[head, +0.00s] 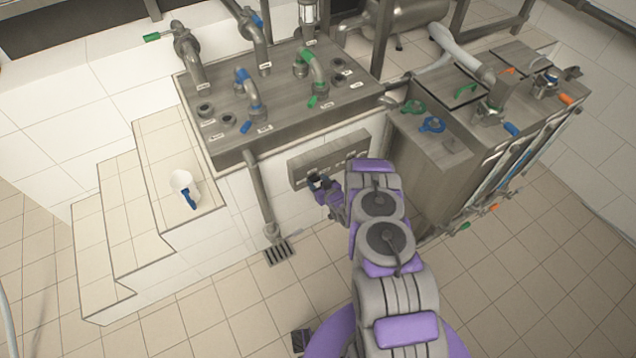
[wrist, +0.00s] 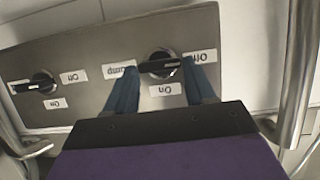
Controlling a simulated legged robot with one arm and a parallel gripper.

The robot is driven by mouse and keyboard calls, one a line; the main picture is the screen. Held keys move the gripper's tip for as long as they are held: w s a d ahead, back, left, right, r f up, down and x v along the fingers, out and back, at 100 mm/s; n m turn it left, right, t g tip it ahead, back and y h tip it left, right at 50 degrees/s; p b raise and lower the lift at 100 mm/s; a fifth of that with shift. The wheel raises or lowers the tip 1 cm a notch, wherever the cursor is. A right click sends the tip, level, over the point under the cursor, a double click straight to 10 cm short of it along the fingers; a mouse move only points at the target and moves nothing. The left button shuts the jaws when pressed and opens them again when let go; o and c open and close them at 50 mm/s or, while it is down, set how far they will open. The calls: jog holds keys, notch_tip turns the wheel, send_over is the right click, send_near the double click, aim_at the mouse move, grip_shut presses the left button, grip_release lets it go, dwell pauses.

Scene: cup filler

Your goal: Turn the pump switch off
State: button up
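In the wrist view the pump switch (wrist: 160,65) is a black rotary knob on a grey panel, with its handle lying nearly level. An upside-down "Pump" label (wrist: 118,71) is at its left, "Off" (wrist: 203,56) at its right and "On" (wrist: 165,89) below it. My gripper (wrist: 160,68) is open, its two blue fingers on either side of the knob, near the handle's ends. I cannot tell whether they touch it. In the head view my gripper (head: 316,183) is at the front of the switch panel (head: 318,160); the pump switch is not distinguishable there.
A second black switch (wrist: 43,83) with its own labels is left of the pump switch in the wrist view. A metal pipe (wrist: 297,70) stands at the right. In the head view a white jug (head: 184,186) stands on tiled steps, and a pipe-covered counter (head: 280,105) is above the panel.

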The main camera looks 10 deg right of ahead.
jog(key=o, duration=0.4)
jog(key=shift+c, duration=0.2)
jog(key=shift+s, duration=0.15)
jog(key=p+v, duration=0.5)
jog(key=v, duration=1.2)
jog(key=shift+r, duration=0.15)
